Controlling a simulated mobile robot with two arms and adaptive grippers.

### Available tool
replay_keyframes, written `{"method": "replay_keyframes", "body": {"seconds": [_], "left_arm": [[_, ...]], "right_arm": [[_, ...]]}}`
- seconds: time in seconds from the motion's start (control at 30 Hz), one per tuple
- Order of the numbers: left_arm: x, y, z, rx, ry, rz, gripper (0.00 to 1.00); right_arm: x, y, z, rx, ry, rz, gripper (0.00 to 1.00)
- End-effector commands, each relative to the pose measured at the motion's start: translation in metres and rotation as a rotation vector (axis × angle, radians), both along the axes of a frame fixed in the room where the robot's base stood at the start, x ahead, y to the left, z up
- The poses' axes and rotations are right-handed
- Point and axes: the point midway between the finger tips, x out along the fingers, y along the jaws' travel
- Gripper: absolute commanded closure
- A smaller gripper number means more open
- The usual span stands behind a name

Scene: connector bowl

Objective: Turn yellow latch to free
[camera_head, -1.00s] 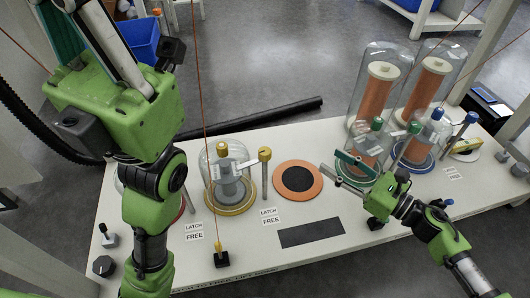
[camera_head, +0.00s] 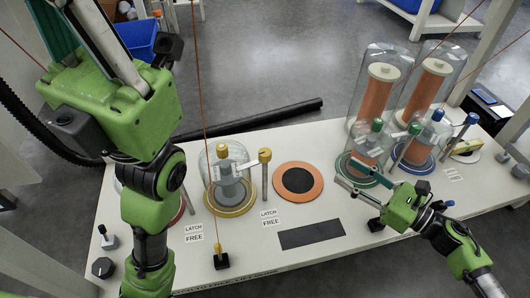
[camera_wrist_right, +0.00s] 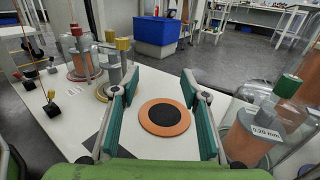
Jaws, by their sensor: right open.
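The yellow latch is a grey post with a yellow knob (camera_head: 265,155), standing to the right of a small glass bell jar (camera_head: 217,165) on a yellow ring (camera_head: 230,209). A pale latch bar (camera_head: 245,165) reaches from the post toward the jar. The yellow knob also shows in the right wrist view (camera_wrist_right: 122,43), beyond the left finger. My right gripper (camera_head: 343,171) is open and empty, right of the yellow latch and clear of it, near the green-ringed jar. In the wrist view its teal fingers (camera_wrist_right: 160,76) are wide apart. My left gripper is not visible; only its arm shows.
An orange disc with a black centre (camera_head: 298,180) lies between the yellow post and my right gripper. Green (camera_head: 377,125) and blue (camera_head: 437,114) knobs top jars at right, before tall glass cylinders (camera_head: 425,85). LATCH and FREE labels (camera_head: 269,219) and a dark mat (camera_head: 311,233) lie in front.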

Motion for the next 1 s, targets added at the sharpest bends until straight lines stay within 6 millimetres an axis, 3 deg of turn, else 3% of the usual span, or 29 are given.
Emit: {"method": "replay_keyframes", "body": {"seconds": [0.2,0.4,0.8,0.97,1.0], "left_arm": [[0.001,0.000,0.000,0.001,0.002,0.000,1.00],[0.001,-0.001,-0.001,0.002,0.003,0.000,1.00],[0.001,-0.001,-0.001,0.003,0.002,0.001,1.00],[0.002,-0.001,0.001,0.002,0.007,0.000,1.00],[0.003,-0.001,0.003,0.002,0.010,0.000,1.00]], "right_arm": [[-0.029,-0.036,-0.002,-0.003,0.003,-0.001,0.59],[-0.045,-0.057,-0.001,-0.002,0.001,-0.001,0.59],[-0.051,-0.064,0.000,-0.001,-0.001,0.000,0.59],[-0.054,-0.056,0.009,0.048,0.021,0.009,0.98],[-0.056,-0.049,0.016,0.091,0.041,0.018,1.00]]}}
